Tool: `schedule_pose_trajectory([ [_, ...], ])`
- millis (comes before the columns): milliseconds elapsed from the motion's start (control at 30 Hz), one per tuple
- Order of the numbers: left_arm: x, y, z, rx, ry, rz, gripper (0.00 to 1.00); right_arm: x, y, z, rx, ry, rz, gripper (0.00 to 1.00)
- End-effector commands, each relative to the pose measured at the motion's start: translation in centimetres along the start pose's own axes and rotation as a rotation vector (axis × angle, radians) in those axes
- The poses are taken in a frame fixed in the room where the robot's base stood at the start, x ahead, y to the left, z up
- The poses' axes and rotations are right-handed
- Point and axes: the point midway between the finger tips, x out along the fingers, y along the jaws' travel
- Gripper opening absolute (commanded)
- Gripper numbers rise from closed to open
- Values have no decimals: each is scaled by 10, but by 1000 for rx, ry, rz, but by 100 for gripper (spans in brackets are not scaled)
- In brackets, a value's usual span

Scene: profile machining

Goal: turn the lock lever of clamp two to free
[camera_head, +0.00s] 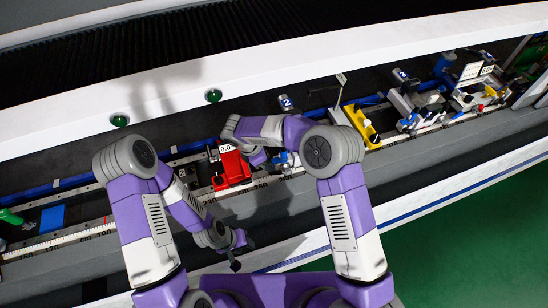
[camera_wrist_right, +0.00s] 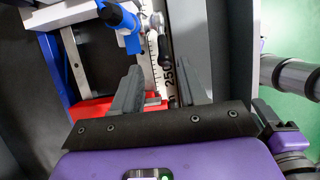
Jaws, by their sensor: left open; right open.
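Clamp two shows in the head view as a blue part (camera_head: 284,158) below the sign marked 2 (camera_head: 286,102), partly hidden by my right arm. In the right wrist view, clamp two's blue part (camera_wrist_right: 122,22) is at the top. Beside it is a small metal lever with a dark end (camera_wrist_right: 163,52), probably the lock lever; I cannot tell its setting. My right gripper (camera_wrist_right: 163,72) is open and empty, its fingers pointing toward the clamp, with the lever's dark end between their tips in the picture. My left gripper (camera_head: 236,262) is open and empty near the front edge, away from the clamp.
A red block with a 0.0 display (camera_head: 232,167) stands on the rail left of clamp two. A scale strip (camera_head: 80,232) runs along the rail. A yellow part (camera_head: 361,124) and the clamp by sign 3 (camera_head: 408,105) stand further right. Green floor (camera_head: 460,235) lies in front.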

Motion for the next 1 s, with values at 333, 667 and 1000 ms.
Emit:
schedule_pose_trajectory([
  [333,-10,4,0,-1,0,0,43,50,-1,0,1,1,-5,43],
  [667,-14,5,0,-1,0,0,43,74,0,0,2,1,-1,43],
  [1000,-14,5,0,-1,0,0,43,74,0,0,2,1,-1,20],
])
